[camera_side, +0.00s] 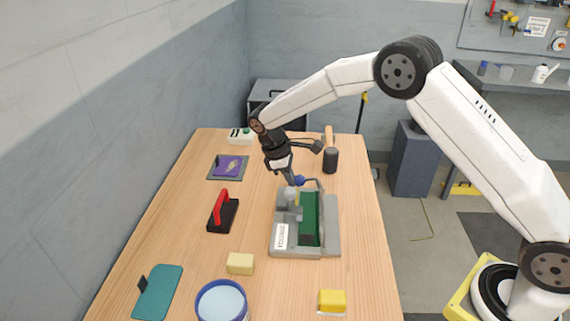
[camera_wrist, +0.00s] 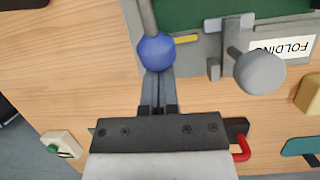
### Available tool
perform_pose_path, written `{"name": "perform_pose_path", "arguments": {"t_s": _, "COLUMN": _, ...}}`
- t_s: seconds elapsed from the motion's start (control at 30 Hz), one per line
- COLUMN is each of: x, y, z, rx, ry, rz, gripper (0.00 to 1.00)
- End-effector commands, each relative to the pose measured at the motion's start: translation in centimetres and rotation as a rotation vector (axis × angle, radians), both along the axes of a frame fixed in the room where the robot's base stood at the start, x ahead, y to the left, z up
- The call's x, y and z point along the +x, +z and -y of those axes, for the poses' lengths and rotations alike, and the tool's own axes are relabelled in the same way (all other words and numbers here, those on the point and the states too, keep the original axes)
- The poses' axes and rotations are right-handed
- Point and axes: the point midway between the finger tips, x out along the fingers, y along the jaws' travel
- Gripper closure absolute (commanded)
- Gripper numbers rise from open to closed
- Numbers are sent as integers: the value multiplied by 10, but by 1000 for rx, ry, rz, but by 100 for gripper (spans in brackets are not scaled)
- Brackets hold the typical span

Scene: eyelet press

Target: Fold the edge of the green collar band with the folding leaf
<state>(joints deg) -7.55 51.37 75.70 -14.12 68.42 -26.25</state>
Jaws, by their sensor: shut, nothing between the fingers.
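The grey folding fixture (camera_side: 322,252) stands on the table, with the green collar band (camera_side: 311,212) lying in it. The green also shows at the top of the wrist view (camera_wrist: 205,12). A rod ending in a blue ball knob (camera_side: 299,181) rises at the fixture's far end; I take it for the folding leaf's handle. My gripper (camera_side: 297,182) is shut and empty, pointing down at the knob. In the wrist view the closed fingertips (camera_wrist: 156,74) are right at the blue ball (camera_wrist: 156,50); I cannot tell if they touch. A grey round knob (camera_wrist: 258,72) stands beside it.
A black block with a red handle (camera_side: 222,211) and a purple pad (camera_side: 230,167) lie left of the fixture. A yellow sponge-like block (camera_side: 240,263), a yellow block (camera_side: 332,301), a blue-rimmed tub (camera_side: 222,303) and a teal board (camera_side: 159,291) are in front. A mallet (camera_side: 330,159) stands behind.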

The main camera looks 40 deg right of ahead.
Motion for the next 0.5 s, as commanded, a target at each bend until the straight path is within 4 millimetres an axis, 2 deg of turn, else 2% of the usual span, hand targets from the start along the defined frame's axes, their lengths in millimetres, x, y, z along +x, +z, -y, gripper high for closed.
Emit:
{"name": "perform_pose_path", "arguments": {"t_s": 0.27, "x": 0, "y": 0, "z": 0, "rx": -1, "ry": 0, "rz": -2, "gripper": 100}}
{"name": "perform_pose_path", "arguments": {"t_s": 0.5, "x": 1, "y": 12, "z": -2, "rx": 0, "ry": 0, "rz": 0, "gripper": 100}}
